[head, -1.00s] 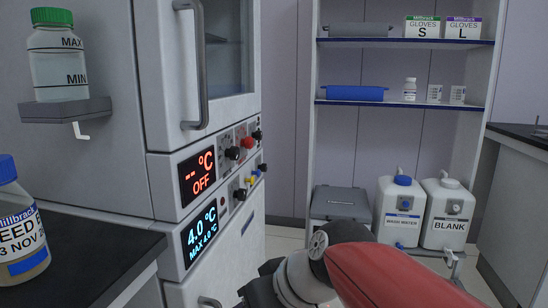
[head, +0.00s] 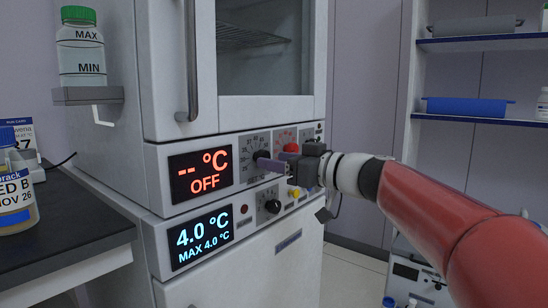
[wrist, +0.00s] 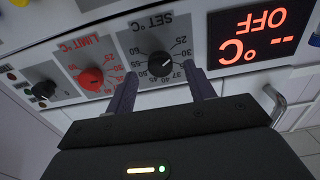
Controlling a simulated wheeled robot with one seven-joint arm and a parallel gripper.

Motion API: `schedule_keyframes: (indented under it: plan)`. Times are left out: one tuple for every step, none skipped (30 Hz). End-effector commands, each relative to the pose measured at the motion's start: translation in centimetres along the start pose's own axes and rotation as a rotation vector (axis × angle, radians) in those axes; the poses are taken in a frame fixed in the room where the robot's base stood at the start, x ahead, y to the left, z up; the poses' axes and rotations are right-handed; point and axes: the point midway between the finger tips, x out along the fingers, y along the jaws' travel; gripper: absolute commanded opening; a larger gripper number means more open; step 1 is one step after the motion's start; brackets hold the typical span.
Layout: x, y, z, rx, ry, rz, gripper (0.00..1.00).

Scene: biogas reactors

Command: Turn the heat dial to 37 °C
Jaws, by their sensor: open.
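The heat dial is a black knob on the "SET °C" scale plate; it shows in the head view (head: 262,156) and in the wrist view (wrist: 160,65). Its scale carries numbers including 25, 30, 37 and 40. A pale pointer line on the knob seems to point to the low-number side, near 30; the exact reading is unclear. My gripper (wrist: 162,73) is open, its two purple fingers on either side of the dial with gaps visible. In the head view my gripper (head: 272,163) reaches the panel from the right. The upper display (head: 201,175) reads "-- °C OFF".
A red "LIMIT °C" knob (wrist: 91,78) and another black knob (wrist: 43,90) sit beside the dial. Below, a second display (head: 203,238) reads 4.0 °C, with a black knob (head: 272,206) near it. The door handle (head: 188,65) stands out above the panel.

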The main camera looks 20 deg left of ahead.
Motion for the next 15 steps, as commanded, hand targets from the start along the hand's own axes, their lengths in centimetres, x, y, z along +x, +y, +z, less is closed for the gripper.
schedule_keyframes:
  plan:
    - [0.9,-0.1,-0.1,0.001,-0.001,-0.003,0.54]
    - [1.3,-0.1,-0.1,0.001,-0.001,-0.003,0.54]
    - [1.7,0.0,-0.1,0.001,-0.001,-0.002,0.54]
    - [2.0,-0.1,-0.1,0.001,0.0,-0.002,0.54]
    - [2.3,-0.1,-0.1,0.001,-0.001,-0.002,0.54]
    - [2.6,0.0,-0.1,0.001,-0.001,-0.002,0.54]
    - [2.8,0.0,-0.1,0.001,-0.001,-0.001,0.54]
    - [2.9,0.0,0.0,0.001,-0.001,-0.001,0.54]
    - [3.0,0.0,0.0,0.001,-0.001,0.0,0.54]
    - [3.0,0.0,0.0,0.001,-0.001,0.0,0.54]
    - [3.0,0.0,0.0,0.001,0.0,0.0,0.54]
    - [3.0,0.0,0.0,0.001,0.0,0.0,0.54]
    - [3.0,0.0,0.0,0.001,0.0,0.0,0.54]
    - [3.0,0.0,0.0,0.001,-0.001,0.0,0.54]
    - [3.0,0.0,0.0,0.001,-0.001,0.0,0.54]
